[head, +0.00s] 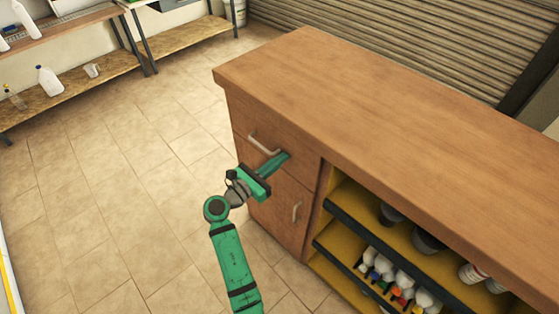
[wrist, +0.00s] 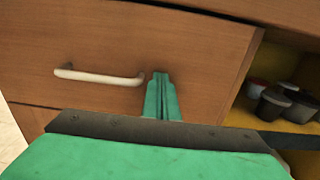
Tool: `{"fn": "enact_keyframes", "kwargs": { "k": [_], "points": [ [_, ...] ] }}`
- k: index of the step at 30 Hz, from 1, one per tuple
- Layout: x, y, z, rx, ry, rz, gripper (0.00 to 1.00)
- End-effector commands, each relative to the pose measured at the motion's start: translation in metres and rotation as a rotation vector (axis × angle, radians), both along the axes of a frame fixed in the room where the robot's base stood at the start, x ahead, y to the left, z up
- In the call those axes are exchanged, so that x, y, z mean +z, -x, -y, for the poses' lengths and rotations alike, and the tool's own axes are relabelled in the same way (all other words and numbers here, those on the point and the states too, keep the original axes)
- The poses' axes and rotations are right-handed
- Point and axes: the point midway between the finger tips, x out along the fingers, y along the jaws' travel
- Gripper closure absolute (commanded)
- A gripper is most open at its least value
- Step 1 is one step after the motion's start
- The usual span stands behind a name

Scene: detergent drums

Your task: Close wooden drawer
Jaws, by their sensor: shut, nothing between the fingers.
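The wooden drawer (head: 297,165) is in the upper part of the cabinet's front in the head view, with a pale bar handle (head: 263,144). Its front looks about flush with the cabinet. In the wrist view the drawer front (wrist: 200,55) fills the upper part, and the handle (wrist: 98,76) lies left of the fingers. My gripper (head: 284,157) is shut and empty, its green fingers pointing at the drawer front just right of the handle. The fingertips show in the wrist view (wrist: 161,76), at or very near the wood; contact cannot be told.
A cabinet door (head: 280,212) with its own handle is below the drawer. Open yellow shelves (head: 345,195) with cups and bottles are to the right. The wooden countertop (head: 390,105) is bare. Tiled floor (head: 100,190) is free at left, with low shelving (head: 60,95) farther back.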

Motion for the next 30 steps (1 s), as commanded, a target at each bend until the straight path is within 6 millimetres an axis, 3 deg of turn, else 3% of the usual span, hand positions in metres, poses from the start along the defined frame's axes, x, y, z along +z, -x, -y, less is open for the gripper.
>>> {"fn": "enact_keyframes", "kwargs": {
  "k": [1, 8, 17, 24, 30],
  "points": [
    [0.004, -0.006, 0.008, -0.006, -0.003, 0.006, 1.0],
    [0.003, 0.003, 0.0, -0.008, -0.003, 0.006, 1.0],
    [0.002, 0.042, -0.037, -0.016, 0.001, 0.004, 1.0],
    [0.001, 0.076, -0.076, -0.003, 0.001, 0.003, 1.0],
    [0.001, 0.091, -0.091, -0.002, 0.001, 0.003, 1.0]
  ]
}}
